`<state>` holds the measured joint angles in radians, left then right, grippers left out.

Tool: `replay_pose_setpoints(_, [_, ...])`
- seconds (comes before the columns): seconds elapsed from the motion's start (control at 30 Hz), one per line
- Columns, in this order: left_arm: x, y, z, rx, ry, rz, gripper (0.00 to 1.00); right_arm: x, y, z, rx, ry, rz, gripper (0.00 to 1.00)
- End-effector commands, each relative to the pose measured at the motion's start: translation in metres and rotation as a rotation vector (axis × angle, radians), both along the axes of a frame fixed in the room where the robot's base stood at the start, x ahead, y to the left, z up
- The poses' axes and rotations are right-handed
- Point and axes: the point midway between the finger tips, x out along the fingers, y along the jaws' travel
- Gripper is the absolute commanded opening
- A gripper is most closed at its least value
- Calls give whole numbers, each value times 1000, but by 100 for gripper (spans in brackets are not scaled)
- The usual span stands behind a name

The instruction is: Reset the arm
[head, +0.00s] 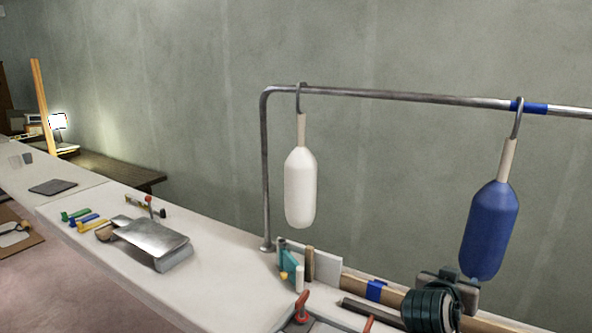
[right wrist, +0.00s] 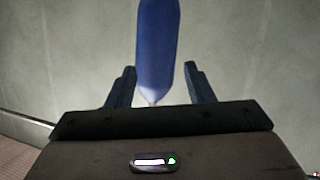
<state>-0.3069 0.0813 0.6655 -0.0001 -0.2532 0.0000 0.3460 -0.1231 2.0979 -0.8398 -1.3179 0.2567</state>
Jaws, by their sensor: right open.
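My right gripper (head: 450,280) is at the lower right of the head view, just below and left of the hanging blue fender (head: 489,228). In the right wrist view the gripper (right wrist: 158,80) is open, with its two dark fingers spread apart. My left gripper is not in view.
A white fender (head: 300,188) hangs left of the blue one from a metal rail (head: 400,95) with blue tape (head: 528,108). The pale bench (head: 225,280) below holds a metal box (head: 155,240), colored tools (head: 85,219) and a red-handled clamp (head: 302,306). Bare bench lies between.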

Motion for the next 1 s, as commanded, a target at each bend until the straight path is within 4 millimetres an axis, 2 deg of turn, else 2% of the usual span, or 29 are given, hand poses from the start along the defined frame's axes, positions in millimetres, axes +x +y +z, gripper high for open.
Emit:
replay_pose_setpoints(0.03, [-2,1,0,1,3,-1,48,-15,-1,-30,14,60,26,48])
replay_pose_setpoints(0.2, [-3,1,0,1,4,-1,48,-74,6,-118,84,259,145,48])
replay_pose_setpoints(0.27, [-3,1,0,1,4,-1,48,-98,10,-144,110,330,191,48])
replay_pose_setpoints(0.4, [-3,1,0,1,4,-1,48,-162,22,-197,173,495,302,48])
replay_pose_setpoints(0.5, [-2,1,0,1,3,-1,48,-203,31,-221,214,593,372,48])
replay_pose_setpoints(0.63, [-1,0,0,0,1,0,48,-245,41,-241,259,690,444,48])
replay_pose_setpoints(1.0, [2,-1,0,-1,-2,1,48,-334,64,-264,358,880,594,48])
